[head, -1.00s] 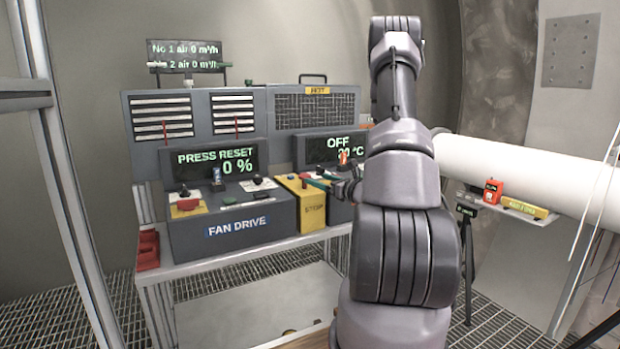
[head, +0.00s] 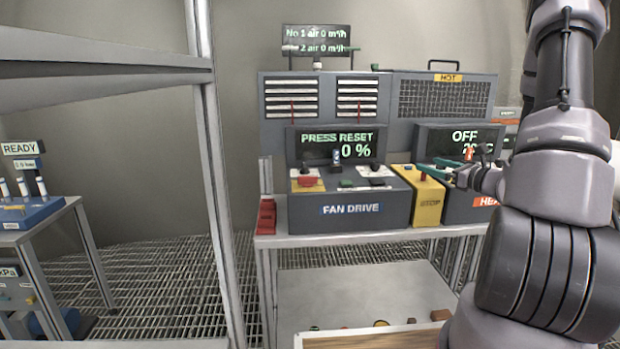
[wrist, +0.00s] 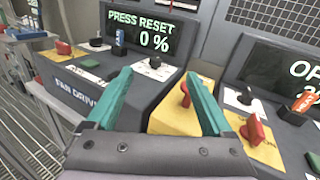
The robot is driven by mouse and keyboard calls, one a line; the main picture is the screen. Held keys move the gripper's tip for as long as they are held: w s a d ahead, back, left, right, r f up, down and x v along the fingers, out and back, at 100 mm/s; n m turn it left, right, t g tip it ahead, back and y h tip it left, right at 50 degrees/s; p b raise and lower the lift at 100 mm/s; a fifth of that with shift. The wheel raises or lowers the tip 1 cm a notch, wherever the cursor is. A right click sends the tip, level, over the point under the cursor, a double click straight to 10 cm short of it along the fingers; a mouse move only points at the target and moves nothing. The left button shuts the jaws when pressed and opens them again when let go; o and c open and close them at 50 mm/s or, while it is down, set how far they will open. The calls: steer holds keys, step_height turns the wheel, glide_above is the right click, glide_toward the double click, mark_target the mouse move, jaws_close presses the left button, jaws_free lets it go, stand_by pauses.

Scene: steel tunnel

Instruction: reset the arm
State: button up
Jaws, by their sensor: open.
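My arm stands at the right of the head view, in front of the bench. My gripper (head: 455,175) reaches left near the yellow stop box. In the wrist view my gripper (wrist: 160,98) has its two green fingers spread wide, with nothing between them. Beyond the fingers are the fan drive box (head: 350,210), whose screen reads PRESS RESET and 0 %, and the yellow stop box (head: 428,203) with a red switch (wrist: 186,92). The heater box (head: 466,210) shows OFF; my arm hides part of it.
A red tray (head: 266,217) sits at the bench's left end. A grey metal post (head: 207,150) stands left of the bench. A side table (head: 40,230) with a READY sign is at far left. Grating floor (head: 165,280) lies open between them.

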steer(key=s+a+r+n+g+y, duration=0.2)
steer(key=s+a+r+n+g, duration=0.4)
steer(key=a, duration=0.3)
steer(key=s+a+r+n+g+y, duration=0.1)
steer(key=s+a+r+n+g, duration=0.4)
steer(key=a+n, duration=0.4)
steer(key=s+d+r+n+t+h, duration=0.1)
steer(key=s+r+n+h, duration=0.2)
steer(key=s, duration=0.4)
steer(key=s+d+r+n+t+h, duration=0.1)
steer(key=s+r+n+h, duration=0.3)
steer(key=s+n+h, duration=0.2)
steer(key=shift+s+n, duration=0.6)
steer(key=shift+s, duration=0.4)
stand_by(0.8)
